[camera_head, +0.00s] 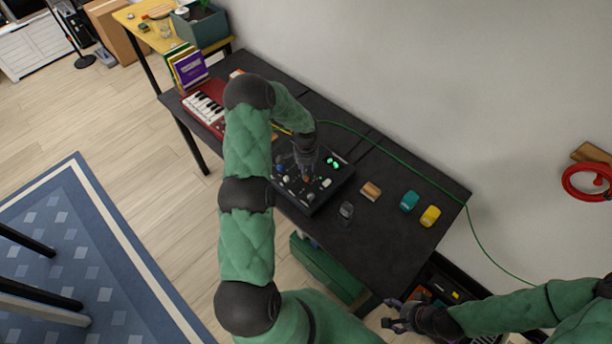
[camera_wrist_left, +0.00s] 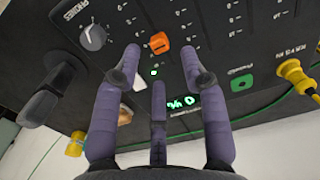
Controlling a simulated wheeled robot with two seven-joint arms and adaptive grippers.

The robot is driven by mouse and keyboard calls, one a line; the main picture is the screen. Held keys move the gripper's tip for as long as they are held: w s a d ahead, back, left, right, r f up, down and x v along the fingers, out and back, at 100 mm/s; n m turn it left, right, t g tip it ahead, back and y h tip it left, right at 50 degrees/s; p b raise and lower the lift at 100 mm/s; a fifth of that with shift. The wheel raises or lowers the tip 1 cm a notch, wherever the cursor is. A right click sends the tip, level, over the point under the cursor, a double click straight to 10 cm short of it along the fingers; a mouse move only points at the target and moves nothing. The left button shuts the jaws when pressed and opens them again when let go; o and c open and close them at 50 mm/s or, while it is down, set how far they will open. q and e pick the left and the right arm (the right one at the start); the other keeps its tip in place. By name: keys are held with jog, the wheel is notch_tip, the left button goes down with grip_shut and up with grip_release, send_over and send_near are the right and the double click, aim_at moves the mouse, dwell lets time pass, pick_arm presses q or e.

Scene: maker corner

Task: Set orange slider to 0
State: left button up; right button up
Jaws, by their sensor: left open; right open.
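The black control panel (camera_head: 338,184) lies on the dark table, and its face fills much of the left wrist view (camera_wrist_left: 215,62). The orange slider cap (camera_wrist_left: 159,43) sits in a slot there, with tick marks beside it. A lit green display (camera_wrist_left: 183,102) is nearby; its reading is partly hidden by a finger. My left gripper (camera_wrist_left: 160,63) is open, its fingertips on either side of the cap and apart from it in the picture; whether they touch cannot be told. In the head view my left gripper (camera_head: 306,163) is over the panel. My right gripper (camera_head: 394,322) is open and empty.
A grey knob (camera_wrist_left: 92,37), a black lever (camera_wrist_left: 50,92), a green button (camera_wrist_left: 242,82) and a yellow plug (camera_wrist_left: 297,76) surround the slider. A red keyboard (camera_head: 205,108) stands behind the arm. Teal (camera_head: 410,201) and yellow (camera_head: 430,216) items lie right of the panel.

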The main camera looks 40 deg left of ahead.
pick_arm(q)
notch_tip(320, 180, up, 7)
jog(key=shift+r, duration=0.15)
dwell(0.7)
